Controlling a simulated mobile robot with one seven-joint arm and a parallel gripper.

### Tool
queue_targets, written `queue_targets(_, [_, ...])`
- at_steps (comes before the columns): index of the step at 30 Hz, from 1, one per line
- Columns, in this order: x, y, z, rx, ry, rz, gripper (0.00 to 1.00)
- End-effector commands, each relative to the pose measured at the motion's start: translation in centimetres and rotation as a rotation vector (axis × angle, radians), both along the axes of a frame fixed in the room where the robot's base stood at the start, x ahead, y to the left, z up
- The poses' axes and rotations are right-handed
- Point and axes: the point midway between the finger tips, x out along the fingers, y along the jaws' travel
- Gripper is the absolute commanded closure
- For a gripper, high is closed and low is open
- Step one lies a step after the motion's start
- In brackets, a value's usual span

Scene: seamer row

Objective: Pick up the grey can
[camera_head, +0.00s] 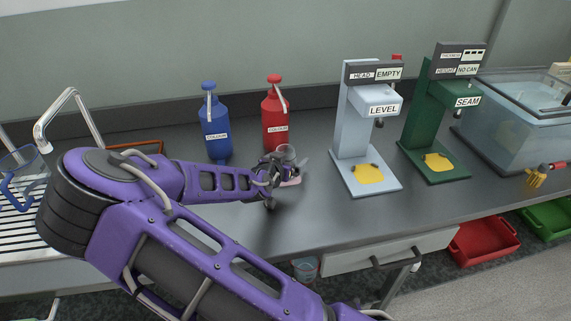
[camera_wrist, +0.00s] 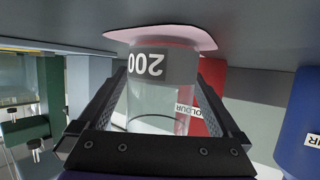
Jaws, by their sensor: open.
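A clear, glass-like vessel with a grey band marked "200" (camera_wrist: 160,65) stands on a pink mat (camera_wrist: 175,33) in the wrist view, which shows the scene upside down. Its upper part also shows in the head view (camera_head: 287,151), above the mat (camera_head: 292,182). No plainly opaque grey can shows; I cannot tell whether this banded vessel is the grey can. My gripper (camera_head: 272,173) is open at the vessel. In the wrist view its two fingers (camera_wrist: 160,90) are on either side of the vessel, with no clear grip on it.
A blue bottle (camera_head: 214,134) and a red bottle (camera_head: 277,122) marked "COLOUR" stand behind the gripper. To the right are a pale LEVEL machine (camera_head: 352,130), a green SEAM machine (camera_head: 420,125) and a clear tank (camera_head: 507,135). The counter before the pale machine is clear.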

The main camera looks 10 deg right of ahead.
Motion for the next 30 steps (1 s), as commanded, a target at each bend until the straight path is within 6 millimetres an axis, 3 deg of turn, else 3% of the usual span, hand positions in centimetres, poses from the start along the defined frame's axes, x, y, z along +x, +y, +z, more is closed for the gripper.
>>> queue_targets(2, [-0.03,0.01,0.01,0.000,0.000,0.000,0.00])
queue_targets(17, [-0.04,0.00,0.04,0.000,0.000,0.000,0.89])
queue_targets(30, [0.36,-0.31,0.37,0.001,-0.001,0.000,0.89])
